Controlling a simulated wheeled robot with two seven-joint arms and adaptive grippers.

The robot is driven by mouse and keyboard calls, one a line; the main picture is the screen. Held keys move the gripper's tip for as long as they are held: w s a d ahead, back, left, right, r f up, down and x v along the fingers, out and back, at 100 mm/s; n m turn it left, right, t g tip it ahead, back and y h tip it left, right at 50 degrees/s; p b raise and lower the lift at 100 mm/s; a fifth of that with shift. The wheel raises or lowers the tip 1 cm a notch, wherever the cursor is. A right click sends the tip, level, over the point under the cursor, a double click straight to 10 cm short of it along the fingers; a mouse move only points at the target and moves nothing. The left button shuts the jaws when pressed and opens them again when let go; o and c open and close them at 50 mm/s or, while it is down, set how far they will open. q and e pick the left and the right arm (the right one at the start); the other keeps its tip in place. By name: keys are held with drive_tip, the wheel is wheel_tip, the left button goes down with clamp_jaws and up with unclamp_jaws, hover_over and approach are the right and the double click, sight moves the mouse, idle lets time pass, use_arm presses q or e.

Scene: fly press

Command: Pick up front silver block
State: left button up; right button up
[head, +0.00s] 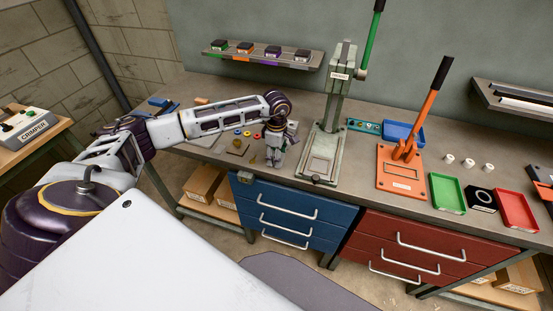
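My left gripper (274,162) points down over the bench top near its front edge, just left of the green press. Its fingers are too small here to show whether they are open or shut. I cannot clearly make out a front silver block; the wrist and fingers cover part of the bench there. A small light grey piece (292,127) shows just behind the wrist, and I cannot tell what it is. A grey metal piece (245,177) sits at the bench's front edge above the blue drawers. My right gripper is not in view.
The tall green press (328,135) stands right of my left gripper. An orange lever press (403,165), a green tray (447,193) and a red tray (516,210) are further right. Small coloured round parts (238,133) lie left of the gripper. A shelf (262,58) hangs behind.

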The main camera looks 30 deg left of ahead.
use_arm(q)
drive_tip(key=shift+r, duration=0.15)
wheel_tip(320, 180, up, 9)
drive_tip(key=shift+f+b, duration=0.15)
drive_tip(key=shift+b, duration=0.6)
drive_tip(key=shift+r, duration=0.55)
